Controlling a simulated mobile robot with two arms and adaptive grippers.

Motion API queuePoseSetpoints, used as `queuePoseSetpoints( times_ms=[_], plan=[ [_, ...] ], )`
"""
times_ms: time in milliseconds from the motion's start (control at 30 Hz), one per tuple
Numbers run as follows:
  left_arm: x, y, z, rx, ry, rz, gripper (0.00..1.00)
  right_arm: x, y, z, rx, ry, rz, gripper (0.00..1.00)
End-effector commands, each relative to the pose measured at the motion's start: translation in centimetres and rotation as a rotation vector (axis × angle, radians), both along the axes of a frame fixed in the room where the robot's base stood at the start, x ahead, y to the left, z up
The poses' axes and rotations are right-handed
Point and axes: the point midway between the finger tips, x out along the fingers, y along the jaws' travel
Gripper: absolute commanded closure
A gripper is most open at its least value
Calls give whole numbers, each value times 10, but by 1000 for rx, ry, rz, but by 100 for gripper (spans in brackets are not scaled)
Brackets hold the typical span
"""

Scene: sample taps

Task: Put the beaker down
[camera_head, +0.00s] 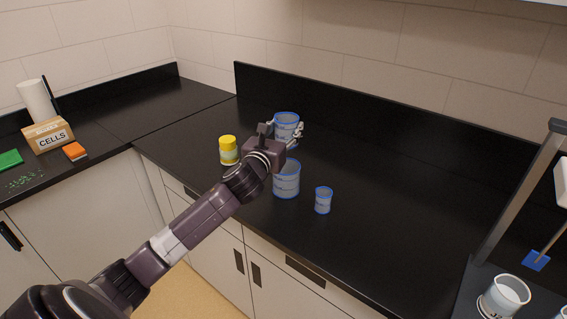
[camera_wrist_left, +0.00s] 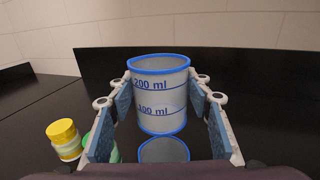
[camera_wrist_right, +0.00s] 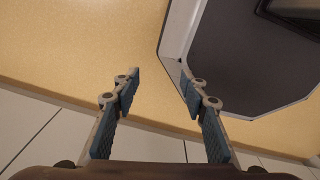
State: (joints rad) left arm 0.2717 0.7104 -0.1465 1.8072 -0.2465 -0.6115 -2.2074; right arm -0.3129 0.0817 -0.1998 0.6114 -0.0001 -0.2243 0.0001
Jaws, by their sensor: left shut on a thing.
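A large clear beaker (camera_head: 287,118) with a blue rim is at my left gripper (camera_head: 282,130) over the black counter. In the left wrist view this beaker (camera_wrist_left: 160,95), marked 100 ml and 200 ml, stands upright between the two fingers, which are shut on it. My gripper hides its base in the head view, so I cannot tell whether it touches the counter. My right gripper (camera_wrist_right: 160,85) is open and empty above the tan floor.
Another blue-rimmed beaker (camera_head: 287,182) and a small one (camera_head: 323,200) stand nearer on the counter (camera_head: 400,200). A yellow-lidded jar (camera_head: 228,150) is left of the gripper. A green item (camera_wrist_left: 101,142) is partly hidden by the left finger. The counter to the right is clear.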

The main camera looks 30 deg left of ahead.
Motion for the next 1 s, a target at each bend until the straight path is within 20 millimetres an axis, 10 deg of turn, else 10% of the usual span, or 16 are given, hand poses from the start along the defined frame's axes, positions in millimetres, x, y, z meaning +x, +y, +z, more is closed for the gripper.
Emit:
queuePoseSetpoints(
  times_ms=[200, 600, 1000],
  plan=[
    [0, 0, -54, -6, 2, 1, 73, 16, 0, -1, 1, -24, 1, 60],
    [0, 0, -100, -4, 1, 2, 73, 23, 1, -3, 2, -34, 1, 60],
    [0, 0, -110, 1, -1, 0, 73, 16, 6, -4, 7, -23, -1, 60]
  ],
)
